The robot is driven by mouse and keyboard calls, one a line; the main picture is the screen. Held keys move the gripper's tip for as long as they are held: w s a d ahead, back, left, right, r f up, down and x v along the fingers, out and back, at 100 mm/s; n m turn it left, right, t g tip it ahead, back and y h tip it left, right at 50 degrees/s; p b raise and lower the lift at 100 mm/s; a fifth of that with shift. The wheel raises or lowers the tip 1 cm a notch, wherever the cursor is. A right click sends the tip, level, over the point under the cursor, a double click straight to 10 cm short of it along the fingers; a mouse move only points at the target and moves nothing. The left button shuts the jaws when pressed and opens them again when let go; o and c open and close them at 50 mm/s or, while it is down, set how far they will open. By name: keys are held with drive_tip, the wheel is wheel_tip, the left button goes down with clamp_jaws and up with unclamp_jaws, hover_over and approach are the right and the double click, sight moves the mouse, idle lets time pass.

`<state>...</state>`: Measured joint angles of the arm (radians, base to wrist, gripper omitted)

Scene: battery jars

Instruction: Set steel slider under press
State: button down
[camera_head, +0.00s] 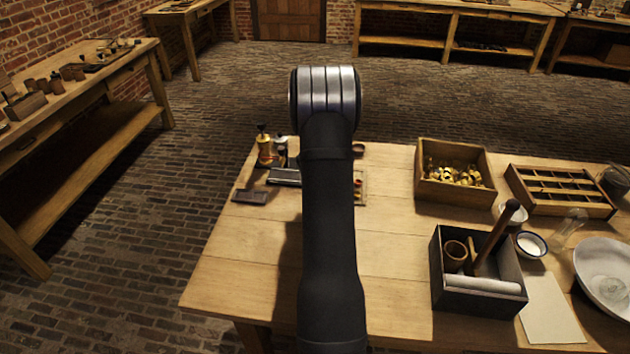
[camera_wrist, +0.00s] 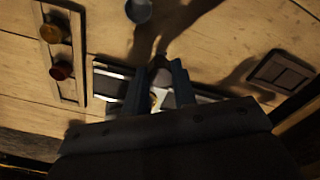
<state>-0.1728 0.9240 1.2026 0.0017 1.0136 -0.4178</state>
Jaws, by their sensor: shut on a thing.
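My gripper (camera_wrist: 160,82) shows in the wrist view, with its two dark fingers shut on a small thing. What shows of it between the fingers is grey with a brassy spot, and it seems to be the steel slider (camera_wrist: 155,101); most of it is hidden. The fingers are over a long grey metal piece (camera_wrist: 108,86) with bright edges, lying on the wooden table. In the head view this metal piece (camera_head: 284,176) shows left of my arm, which hides my gripper there. I cannot make out the press for certain.
A wooden strip with round knobs (camera_wrist: 63,72) lies left in the wrist view, and a dark flat plate (camera_wrist: 280,72) lies right. A crate of brass parts (camera_head: 425,190) and a dark box (camera_head: 455,293) stand right.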

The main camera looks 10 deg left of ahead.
drive_tip(key=d, duration=0.4)
drive_tip(key=shift+d, duration=0.1)
drive_tip(key=c, duration=1.2)
unclamp_jaws()
drive_tip(key=shift+o, duration=0.2)
drive_tip(key=shift+r, duration=0.15)
wheel_tip(320, 180, up, 17)
